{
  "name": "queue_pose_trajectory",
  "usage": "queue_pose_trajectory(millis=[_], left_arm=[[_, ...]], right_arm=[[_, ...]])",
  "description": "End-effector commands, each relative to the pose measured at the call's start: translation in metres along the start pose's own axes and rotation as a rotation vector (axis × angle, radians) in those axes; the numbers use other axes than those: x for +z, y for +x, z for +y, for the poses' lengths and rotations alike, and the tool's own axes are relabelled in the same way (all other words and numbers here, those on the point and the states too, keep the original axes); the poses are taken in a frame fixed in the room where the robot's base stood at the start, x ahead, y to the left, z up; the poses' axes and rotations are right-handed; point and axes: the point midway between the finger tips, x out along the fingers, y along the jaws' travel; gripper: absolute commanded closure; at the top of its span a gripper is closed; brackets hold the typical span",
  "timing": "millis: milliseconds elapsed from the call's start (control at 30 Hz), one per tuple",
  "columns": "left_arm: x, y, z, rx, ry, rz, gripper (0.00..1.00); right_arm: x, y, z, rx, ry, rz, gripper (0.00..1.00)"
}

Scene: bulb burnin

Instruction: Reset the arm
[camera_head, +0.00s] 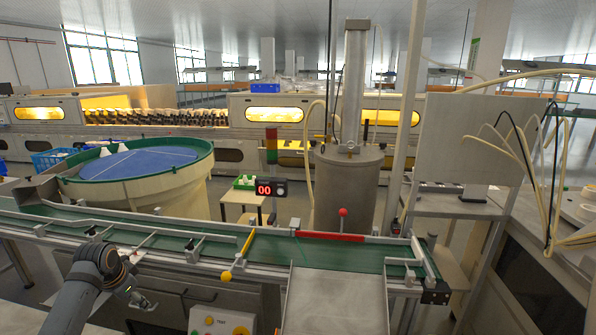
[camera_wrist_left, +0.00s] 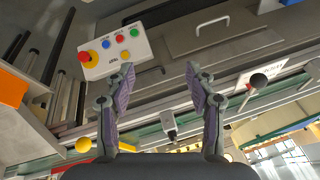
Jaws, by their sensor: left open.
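My left gripper (camera_head: 143,301) is in the lower left of the head view, in front of the near side of the conveyor. In the left wrist view its two fingers (camera_wrist_left: 160,85) stand apart with nothing between them. The wrist view is turned over, with the conveyor edge low in the picture and a cabinet front beyond the fingers. My right gripper shows in neither view.
A green conveyor (camera_head: 340,256) crosses the scene, with a yellow bar (camera_head: 248,243) and a red bar (camera_head: 330,236). A button panel (camera_head: 222,322) sits below it and also shows in the wrist view (camera_wrist_left: 115,52). A round blue-topped feeder (camera_head: 140,162) stands behind, left.

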Motion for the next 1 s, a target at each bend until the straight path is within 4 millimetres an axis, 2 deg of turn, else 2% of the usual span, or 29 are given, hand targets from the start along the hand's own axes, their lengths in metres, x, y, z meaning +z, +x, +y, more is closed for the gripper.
queue_pose_trajectory(millis=[33, 133, 267, 300, 400, 500, 700, 1000], left_arm=[[0.005, 0.01, 0.019, 0.004, 0.01, -0.01, 0.45], [0.018, 0.026, 0.057, 0.004, 0.017, -0.026, 0.45], [0.044, 0.044, 0.122, 0.012, 0.014, -0.04, 0.45], [0.056, 0.047, 0.145, 0.016, 0.006, -0.043, 0.45], [0.086, 0.047, 0.199, 0.026, -0.031, -0.044, 0.45], [0.111, 0.038, 0.237, 0.032, -0.08, -0.041, 0.45], [0.15, 0.013, 0.283, 0.038, -0.181, -0.04, 0.45], [0.193, -0.029, 0.316, 0.028, -0.328, -0.044, 0.45]], right_arm=[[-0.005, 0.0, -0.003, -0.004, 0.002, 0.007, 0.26], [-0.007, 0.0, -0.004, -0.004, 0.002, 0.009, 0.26], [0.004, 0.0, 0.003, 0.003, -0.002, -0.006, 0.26], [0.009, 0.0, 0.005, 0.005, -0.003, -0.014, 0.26], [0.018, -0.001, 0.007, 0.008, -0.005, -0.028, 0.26], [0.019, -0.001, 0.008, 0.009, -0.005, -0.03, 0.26], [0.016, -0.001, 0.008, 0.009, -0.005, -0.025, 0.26], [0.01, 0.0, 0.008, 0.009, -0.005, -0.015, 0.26]])
